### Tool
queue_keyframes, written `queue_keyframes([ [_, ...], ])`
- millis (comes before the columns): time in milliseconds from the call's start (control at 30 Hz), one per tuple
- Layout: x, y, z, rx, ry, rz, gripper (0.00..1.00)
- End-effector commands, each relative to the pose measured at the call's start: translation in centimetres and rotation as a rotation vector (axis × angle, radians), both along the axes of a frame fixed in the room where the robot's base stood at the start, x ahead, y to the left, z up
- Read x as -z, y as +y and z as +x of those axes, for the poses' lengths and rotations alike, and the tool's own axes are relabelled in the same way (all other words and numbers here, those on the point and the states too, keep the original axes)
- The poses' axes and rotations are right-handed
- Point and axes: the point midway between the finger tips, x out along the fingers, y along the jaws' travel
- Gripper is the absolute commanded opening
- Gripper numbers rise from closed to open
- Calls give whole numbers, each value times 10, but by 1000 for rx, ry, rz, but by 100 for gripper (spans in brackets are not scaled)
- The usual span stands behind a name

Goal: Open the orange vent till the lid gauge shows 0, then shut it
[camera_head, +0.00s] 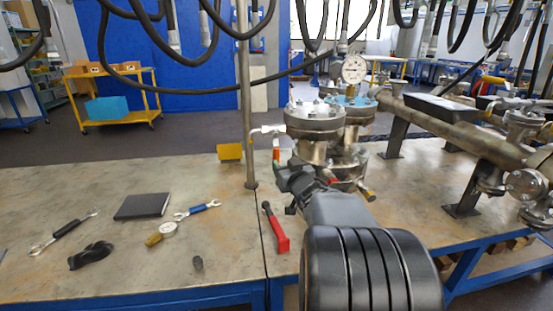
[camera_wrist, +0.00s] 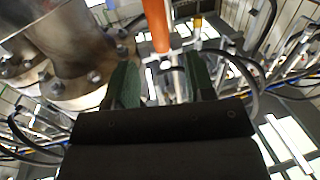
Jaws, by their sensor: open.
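The orange vent handle (camera_head: 276,152) hangs down at the left side of the flanged vessel (camera_head: 315,125), on a pale side pipe. In the wrist view the orange handle (camera_wrist: 156,28) is upright, just beyond and between the two green finger pads. My gripper (camera_wrist: 162,78) is open with the fingers on either side of the handle's line; I cannot tell if they touch it. In the head view my gripper (camera_head: 284,175) is just below the handle, partly hidden by my arm. The lid gauge (camera_head: 354,69) stands above the vessels; its needle is too small to read.
A second vessel with a blue-topped flange (camera_head: 352,103) stands close behind. A vertical pole (camera_head: 246,100) rises at the left. A red-handled tool (camera_head: 276,230), a notebook (camera_head: 142,206) and loose tools lie on the bench. Hoses hang overhead.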

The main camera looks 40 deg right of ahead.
Motion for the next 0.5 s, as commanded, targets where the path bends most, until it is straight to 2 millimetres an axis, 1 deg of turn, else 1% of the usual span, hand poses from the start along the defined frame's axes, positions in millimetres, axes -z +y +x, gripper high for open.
queue_keyframes([
  [33, 2, -2, 11, -3, 1, 0, 49],
  [200, 1, -10, 39, -1, 1, -1, 49],
  [333, 1, -14, 56, -1, 1, 0, 49],
  [500, 1, -18, 69, 1, 2, 0, 49],
])
